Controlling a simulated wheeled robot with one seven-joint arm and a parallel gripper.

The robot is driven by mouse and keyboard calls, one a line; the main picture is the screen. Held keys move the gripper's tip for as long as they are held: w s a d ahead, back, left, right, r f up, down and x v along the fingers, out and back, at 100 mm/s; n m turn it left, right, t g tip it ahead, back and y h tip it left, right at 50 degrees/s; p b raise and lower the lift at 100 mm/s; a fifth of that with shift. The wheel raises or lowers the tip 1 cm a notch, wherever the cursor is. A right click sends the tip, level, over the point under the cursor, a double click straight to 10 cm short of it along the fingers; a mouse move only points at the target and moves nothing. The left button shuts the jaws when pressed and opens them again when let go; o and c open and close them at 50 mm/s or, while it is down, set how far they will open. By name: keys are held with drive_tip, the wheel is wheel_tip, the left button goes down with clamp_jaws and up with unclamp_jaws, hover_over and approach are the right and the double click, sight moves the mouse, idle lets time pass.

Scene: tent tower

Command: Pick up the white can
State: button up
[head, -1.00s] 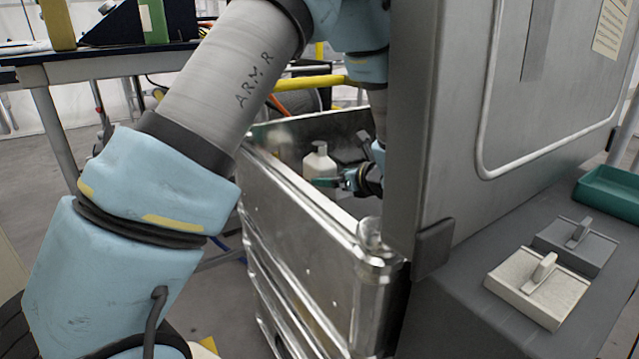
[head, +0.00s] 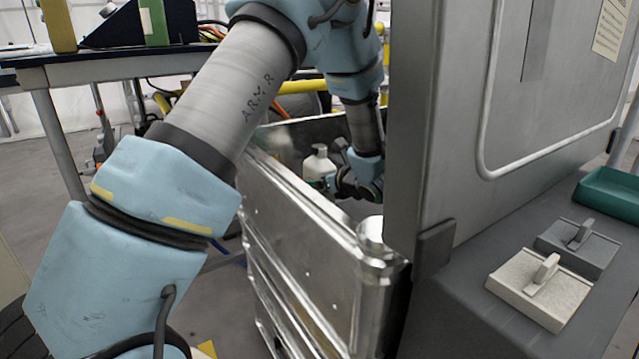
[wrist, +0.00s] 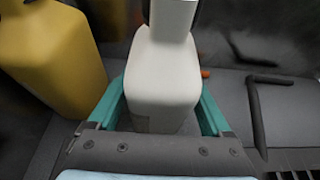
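The white can (wrist: 162,75) is a pale, bottle-like container with a narrower neck. It stands upright inside the metal bin in the head view (head: 319,163). My gripper (wrist: 163,92) has its two green fingers spread on either side of the can in the wrist view, very close to its sides. I cannot tell whether either finger touches it. In the head view my gripper (head: 332,181) is at the can's right side, low in the bin, and partly hides its lower part.
A yellow container (wrist: 48,55) stands left of the can in the wrist view. The bin's metal wall (head: 300,222) rises in front. A tall grey panel (head: 455,110) stands close on the right. A dark-topped table (head: 100,66) is behind at left.

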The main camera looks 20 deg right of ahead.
clamp_jaws()
idle(0.5)
drive_tip(key=shift+r, duration=0.1)
